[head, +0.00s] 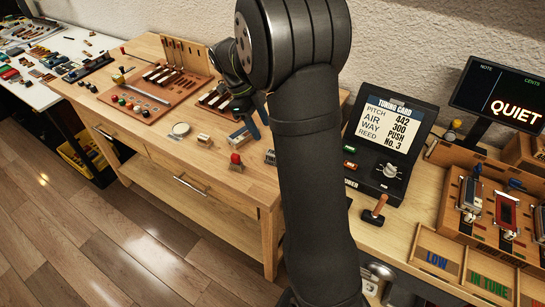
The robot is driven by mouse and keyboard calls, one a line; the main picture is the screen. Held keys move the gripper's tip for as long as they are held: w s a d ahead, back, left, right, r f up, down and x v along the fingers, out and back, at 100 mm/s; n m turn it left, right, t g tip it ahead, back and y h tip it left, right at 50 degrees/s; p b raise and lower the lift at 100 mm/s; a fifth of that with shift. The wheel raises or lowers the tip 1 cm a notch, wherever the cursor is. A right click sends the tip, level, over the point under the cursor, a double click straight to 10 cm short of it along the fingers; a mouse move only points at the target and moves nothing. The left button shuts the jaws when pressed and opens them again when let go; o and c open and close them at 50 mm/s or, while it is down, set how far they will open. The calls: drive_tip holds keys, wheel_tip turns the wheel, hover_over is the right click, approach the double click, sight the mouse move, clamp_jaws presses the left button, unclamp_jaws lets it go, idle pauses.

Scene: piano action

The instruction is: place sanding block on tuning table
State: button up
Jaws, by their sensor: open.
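My gripper (248,126) is open, low over the wooden bench (200,183) left of my arm. A small pale block with a blue-grey side (240,136) lies on the bench right beside the fingertips; I cannot tell whether they touch it. A smaller cream block (203,139) lies to its left. I cannot tell for sure which of these is the sanding block. The table on the right (398,235), with the tuning card display (388,134), looks like the tuning table. My arm hides part of the gap between the two tables.
A red-topped piece (236,160), another small piece (270,157) and a round dish (180,129) lie near the gripper. Tool boards (150,97) stand behind.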

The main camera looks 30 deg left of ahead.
drive_tip(key=x, duration=1.1)
drive_tip(key=shift+w+a+f, duration=0.1)
drive_tip(key=shift+a+f, duration=0.1)
drive_tip(key=shift+a, duration=0.05)
